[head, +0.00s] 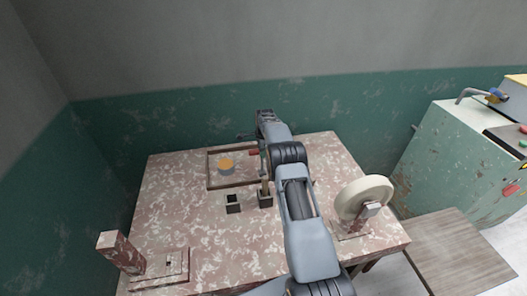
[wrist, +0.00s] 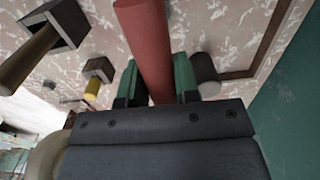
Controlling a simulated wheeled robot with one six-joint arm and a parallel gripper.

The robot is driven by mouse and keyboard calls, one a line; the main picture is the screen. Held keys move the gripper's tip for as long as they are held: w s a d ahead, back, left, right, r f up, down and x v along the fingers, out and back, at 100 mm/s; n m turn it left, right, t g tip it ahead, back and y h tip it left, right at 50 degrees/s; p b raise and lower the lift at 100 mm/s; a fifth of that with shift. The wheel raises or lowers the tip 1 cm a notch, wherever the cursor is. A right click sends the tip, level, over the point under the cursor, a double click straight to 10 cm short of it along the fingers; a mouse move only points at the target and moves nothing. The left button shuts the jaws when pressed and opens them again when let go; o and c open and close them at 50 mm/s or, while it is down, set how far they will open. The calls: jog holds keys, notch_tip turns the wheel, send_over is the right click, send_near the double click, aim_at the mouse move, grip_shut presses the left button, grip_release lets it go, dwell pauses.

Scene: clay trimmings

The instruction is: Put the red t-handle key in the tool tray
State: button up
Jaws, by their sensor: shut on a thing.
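The red t-handle key (wrist: 145,40) shows in the wrist view as a thick red bar between the two green fingers of my gripper (wrist: 156,78), which is shut on it. The rest of the key is hidden. In the head view a small red part of it (head: 254,152) shows beside my arm, at the right side of the tool tray. The tool tray (head: 209,172) is a shallow brown-rimmed frame at the back of the table, partly hidden by my arm. Its rim (wrist: 262,62) also shows at right in the wrist view.
Two dark square holders (head: 233,206) stand in front, the right one with a wooden-handled tool (head: 265,186). A cream wheel (head: 364,196) is at right, a post on a base (head: 120,252) at front left.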

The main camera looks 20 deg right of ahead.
jog(key=shift+f, duration=0.1)
jog(key=shift+f, duration=0.15)
jog(key=o, duration=0.9)
jog(key=shift+c, duration=0.2)
